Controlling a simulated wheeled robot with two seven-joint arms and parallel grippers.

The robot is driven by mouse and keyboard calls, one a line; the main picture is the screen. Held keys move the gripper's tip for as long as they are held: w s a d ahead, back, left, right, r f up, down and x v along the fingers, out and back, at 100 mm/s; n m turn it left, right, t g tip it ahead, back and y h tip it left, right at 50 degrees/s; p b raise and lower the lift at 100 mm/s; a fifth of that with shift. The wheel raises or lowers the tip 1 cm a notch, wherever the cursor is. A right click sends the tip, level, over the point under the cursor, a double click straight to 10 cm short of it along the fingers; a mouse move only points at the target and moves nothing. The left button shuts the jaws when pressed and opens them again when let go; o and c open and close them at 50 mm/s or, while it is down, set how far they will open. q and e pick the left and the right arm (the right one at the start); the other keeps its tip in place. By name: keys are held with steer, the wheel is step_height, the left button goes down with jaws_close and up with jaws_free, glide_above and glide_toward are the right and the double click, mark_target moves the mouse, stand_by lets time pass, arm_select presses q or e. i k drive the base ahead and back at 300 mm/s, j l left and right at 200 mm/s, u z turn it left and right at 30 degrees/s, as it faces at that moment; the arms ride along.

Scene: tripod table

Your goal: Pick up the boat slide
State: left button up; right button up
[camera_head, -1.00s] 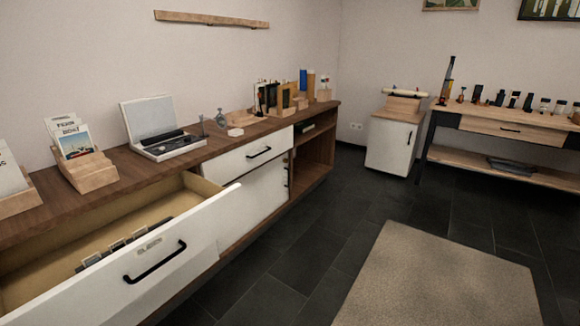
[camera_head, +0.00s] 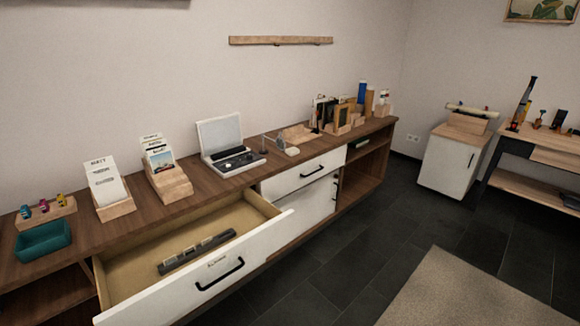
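An open drawer (camera_head: 272,226) in the sideboard holds a long dark grey rack (camera_head: 182,262) with several small upright pieces in it. They may be slides, but they are too small to tell which shows a boat. Two wooden card stands stand on the top: one holds a picture card (camera_head: 161,158), the other a white card with writing (camera_head: 104,184). Neither of my grippers is in view.
On the wooden sideboard top (camera_head: 150,210) stand an open case (camera_head: 222,135), a teal tray (camera_head: 43,240) and a wooden block (camera_head: 45,211) with small coloured items. The drawer juts into the room. Dark floor (camera_head: 330,270) and a beige rug (camera_head: 455,295) are clear.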

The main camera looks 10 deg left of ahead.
mark_target(173, 259)
steer(key=u, duration=1.15)
steer(key=i+l+u, duration=0.65)
steer(key=i+l, duration=0.15)
steer(key=l, duration=0.25)
